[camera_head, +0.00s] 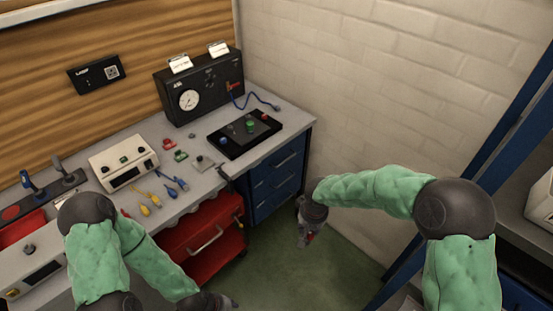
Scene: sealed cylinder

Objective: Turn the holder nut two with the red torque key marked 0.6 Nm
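My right gripper (306,236) hangs in front of the wall, right of the bench and above the floor. A small red patch shows at its tip; I cannot tell whether this is a held key or part of the gripper. My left gripper (232,303) is low at the bottom edge, in front of the bench; its fingers are too small and dark to read. A small red piece (168,143) lies on the bench beside a green piece (180,155); no 0.6 Nm marking is readable. A black plate (231,150) carries several coloured knobs or fittings. I cannot pick out holder nut two.
The grey bench (207,207) also holds a black gauge case (172,89) with a blue hose, a white box (107,165), and yellow and blue tools (150,198). A red drawer cart (190,252) stands below. A blue-framed shelf (470,158) is at right. Green floor is free between.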

